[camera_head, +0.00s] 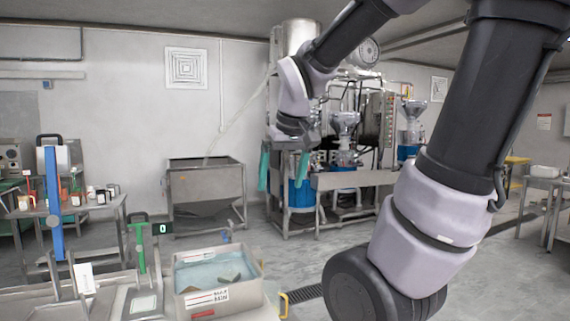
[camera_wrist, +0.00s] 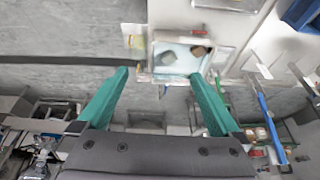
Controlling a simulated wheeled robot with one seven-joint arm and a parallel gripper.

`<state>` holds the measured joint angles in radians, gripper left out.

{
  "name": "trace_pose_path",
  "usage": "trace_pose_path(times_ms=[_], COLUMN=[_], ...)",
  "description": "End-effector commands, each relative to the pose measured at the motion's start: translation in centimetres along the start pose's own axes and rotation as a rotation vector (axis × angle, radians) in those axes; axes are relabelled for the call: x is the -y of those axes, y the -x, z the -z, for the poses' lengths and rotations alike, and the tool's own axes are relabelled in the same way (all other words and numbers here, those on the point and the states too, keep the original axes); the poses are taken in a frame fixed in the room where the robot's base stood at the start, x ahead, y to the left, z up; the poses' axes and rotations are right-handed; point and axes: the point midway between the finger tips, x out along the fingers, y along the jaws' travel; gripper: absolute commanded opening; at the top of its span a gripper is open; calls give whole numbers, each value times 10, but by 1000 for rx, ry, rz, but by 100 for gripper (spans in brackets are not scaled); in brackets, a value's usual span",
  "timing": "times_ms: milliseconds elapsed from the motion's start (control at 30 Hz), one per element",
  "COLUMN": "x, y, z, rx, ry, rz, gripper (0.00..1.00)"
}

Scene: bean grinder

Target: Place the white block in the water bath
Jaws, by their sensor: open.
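The water bath (camera_head: 189,302) is an open metal box with pale blue water at the lower left of the head view. A few grey-brown pieces lie in it. It also shows at the top centre of the wrist view (camera_wrist: 155,76), with two dark pieces visible inside. My gripper (camera_head: 284,172) is raised to the right of and above the bath. Its two teal fingers are spread wide with nothing between them, as the wrist view (camera_wrist: 158,76) also shows. I cannot make out the white block with certainty in either view.
A scale with a green post (camera_head: 141,248) and a blue upright (camera_head: 54,205) stand left of the bath. A metal tank (camera_head: 205,182) stands behind. A side table (camera_head: 84,211) holds several small jars.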

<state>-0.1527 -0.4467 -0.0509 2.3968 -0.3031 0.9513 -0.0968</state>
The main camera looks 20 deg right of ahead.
Motion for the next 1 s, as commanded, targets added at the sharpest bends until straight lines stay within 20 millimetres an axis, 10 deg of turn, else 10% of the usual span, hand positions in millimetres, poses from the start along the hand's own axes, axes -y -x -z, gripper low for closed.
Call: trace_pose_path(times_ms=[300, 1000], x=[13, 16], y=[54, 59], z=[-32, -36], rx=[-185, -206], ry=[-319, -359], rz=[171, 196], gripper=[100, 100])
